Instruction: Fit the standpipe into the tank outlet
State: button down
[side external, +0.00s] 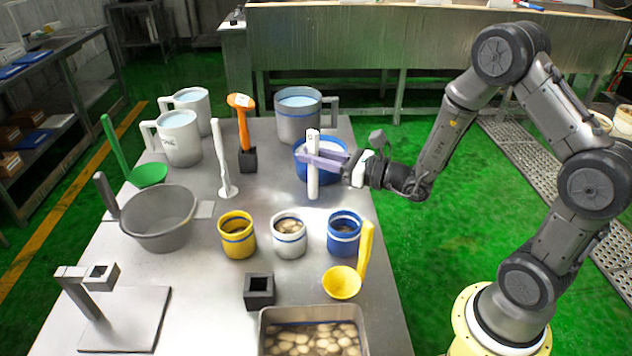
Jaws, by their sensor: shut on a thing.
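A white upright pipe, which looks like the standpipe (313,184), is held in my gripper (316,158). The gripper reaches in from the right, with its pale purple fingers shut on the pipe's middle. The pipe stands nearly vertical in front of a round blue tub (304,171) with a pale inside, partly hiding it. I cannot tell whether the pipe's lower end touches the table or hangs above it. No outlet hole is clearly visible; the blue tub's inside is partly hidden by the gripper and pipe.
Yellow (237,240), white (289,241) and blue (344,240) cups stand in front, with a yellow scoop (342,283) and a stone-filled tray (363,322). A grey jug (298,122) stands behind. A grey pan (158,238) and an orange-handled tool (243,130) are at left.

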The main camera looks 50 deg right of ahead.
aim_at(318, 133)
notch_tip(318, 133, up, 6)
jog(key=shift+a+f, duration=0.1)
jog(key=shift+f, duration=0.05)
jog(key=s+a+r+n+g+y, duration=0.15)
jog(key=a+n+g+y, duration=0.3)
jog(key=a, duration=0.45)
jog(key=s+a+n+g+y, duration=0.35)
jog(key=a+y, duration=0.25)
jog(key=a, duration=0.3)
jog(key=s+a+f+n+g, duration=0.2)
jog(key=s+a+n+g, duration=0.85)
jog(key=g, duration=0.55)
notch_tip(318, 133, down, 5)
jog(key=s+d, duration=0.1)
jog(key=s, duration=0.2)
jog(key=shift+d+y, duration=0.25)
jog(key=shift+y, duration=0.2)
jog(key=shift+w+f+n, duration=0.1)
jog(key=shift+f+n, duration=0.1)
jog(key=shift+n, duration=0.05)
jog(key=shift+f, duration=2.8)
